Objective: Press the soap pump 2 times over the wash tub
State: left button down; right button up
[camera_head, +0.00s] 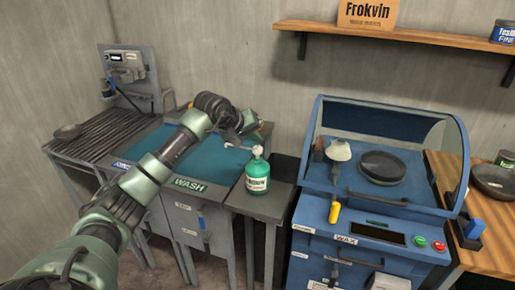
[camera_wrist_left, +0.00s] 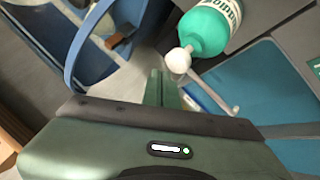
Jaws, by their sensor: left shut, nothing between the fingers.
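The green soap bottle (camera_head: 257,178) with its white pump stands upright on a small dark stand right of the wash tub (camera_head: 206,162). The spout points left toward the tub's blue-green basin. My left gripper (camera_head: 257,138) is just above and behind the pump head, shut and empty. In the left wrist view, the shut fingers (camera_wrist_left: 160,88) are beside the white pump head (camera_wrist_left: 178,61) of the soap bottle (camera_wrist_left: 210,26), and the basin (camera_wrist_left: 284,92) is at right. Whether fingers and pump touch cannot be told. My right gripper is not in view.
A blue wax machine (camera_head: 350,205) with a clear curved hood stands close right of the stand (camera_head: 285,200). A wooden shelf (camera_head: 400,47) hangs on the back wall.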

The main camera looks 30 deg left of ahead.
aim_at(258, 147)
pick_arm(q)
jog(key=shift+f, duration=0.1)
jog(key=shift+f+b, duration=0.3)
jog(key=shift+b, duration=0.05)
jog(key=shift+s+f+b, duration=0.1)
jog(key=shift+f+b, duration=0.65)
jog(key=shift+f, duration=0.35)
dwell(0.8)
dwell(0.3)
jog(key=shift+r+p, duration=0.8)
jog(key=shift+r, duration=0.55)
jog(key=shift+r, duration=0.1)
jog(key=shift+r+p, duration=1.7)
jog(key=shift+r, duration=0.85)
jog(key=shift+f, duration=0.1)
